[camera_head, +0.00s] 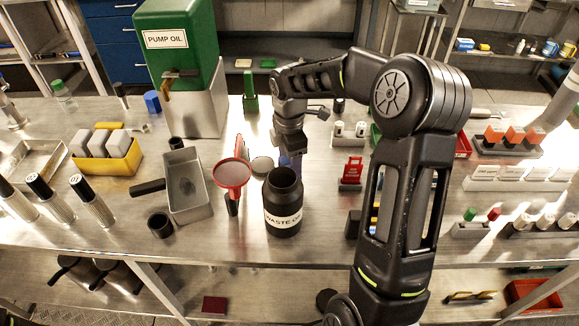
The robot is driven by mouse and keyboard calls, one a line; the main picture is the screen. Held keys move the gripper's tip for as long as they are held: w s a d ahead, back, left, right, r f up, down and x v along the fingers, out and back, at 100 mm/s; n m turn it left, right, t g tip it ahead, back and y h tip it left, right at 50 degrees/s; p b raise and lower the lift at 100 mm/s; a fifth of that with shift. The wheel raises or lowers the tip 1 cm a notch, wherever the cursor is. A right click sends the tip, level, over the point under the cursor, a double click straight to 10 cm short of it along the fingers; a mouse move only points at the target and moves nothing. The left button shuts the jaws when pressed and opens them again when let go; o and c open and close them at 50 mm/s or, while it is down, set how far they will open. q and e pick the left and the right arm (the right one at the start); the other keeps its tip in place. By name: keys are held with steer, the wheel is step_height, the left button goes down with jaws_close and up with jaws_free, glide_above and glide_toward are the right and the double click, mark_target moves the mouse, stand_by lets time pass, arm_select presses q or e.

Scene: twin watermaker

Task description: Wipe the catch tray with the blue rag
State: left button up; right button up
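The grey metal catch tray (201,211) sits on the bench left of centre, with a dark stain on its floor. My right gripper (290,150) points down behind the black waste oil bottle, to the right of the tray and apart from it. A dark blue patch, possibly the blue rag (291,161), shows at its fingertips. The bottle partly hides this spot, and I cannot tell whether the fingers are closed on it. A separate small blue object (152,102) stands at the back left. My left gripper is not in view.
The waste oil bottle (283,218) stands open, with a red funnel (232,174) to its left. The green pump oil tank (178,45) stands behind the tray. A yellow bin (122,164) and several silver cylinders stand left. My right arm covers the right middle of the bench.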

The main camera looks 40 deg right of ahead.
mark_target(289, 164)
step_height(289, 164, up, 10)
steer(key=b, duration=0.1)
stand_by(0.5)
stand_by(1.4)
